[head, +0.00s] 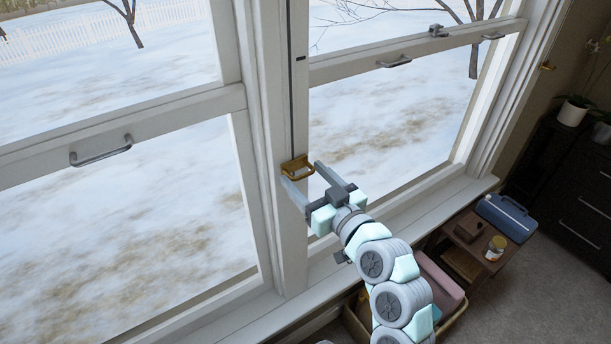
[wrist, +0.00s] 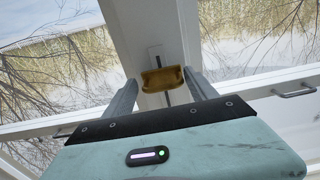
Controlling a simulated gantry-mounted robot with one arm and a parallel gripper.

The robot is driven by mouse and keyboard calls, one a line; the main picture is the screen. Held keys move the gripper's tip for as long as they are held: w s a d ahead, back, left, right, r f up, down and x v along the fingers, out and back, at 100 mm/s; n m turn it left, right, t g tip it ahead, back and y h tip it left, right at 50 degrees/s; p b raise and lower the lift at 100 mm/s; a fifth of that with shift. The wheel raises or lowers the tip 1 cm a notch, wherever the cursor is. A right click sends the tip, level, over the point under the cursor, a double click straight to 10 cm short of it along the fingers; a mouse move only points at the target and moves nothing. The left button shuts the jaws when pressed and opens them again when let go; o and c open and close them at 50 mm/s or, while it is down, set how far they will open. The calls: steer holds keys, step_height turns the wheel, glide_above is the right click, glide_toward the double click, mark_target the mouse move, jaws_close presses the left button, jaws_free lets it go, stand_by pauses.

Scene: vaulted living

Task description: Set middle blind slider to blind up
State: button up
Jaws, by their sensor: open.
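The middle blind slider is a brass handle (head: 297,167) on a dark vertical track (head: 291,90) in the white post between two windows. It sits low on the post, with a long stretch of track above it. My gripper (head: 301,186) is open at the slider, one finger towards each side of it. In the wrist view the brass slider (wrist: 162,79) appears between the two spread fingers (wrist: 162,92). I cannot tell whether either finger touches it. No blind shows over the window panes.
Sash windows with grey handles (head: 101,151) flank the post. Another brass slider (head: 547,66) is on the far right. A low wooden table (head: 466,246) with a blue box (head: 506,217) and a jar (head: 495,248) stands below right. A dark cabinet is at the right edge.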

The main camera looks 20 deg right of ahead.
steer(key=v, duration=1)
steer(key=shift+s+p, duration=0.15)
steer(key=shift+p, duration=0.3)
steer(key=shift+d, duration=0.1)
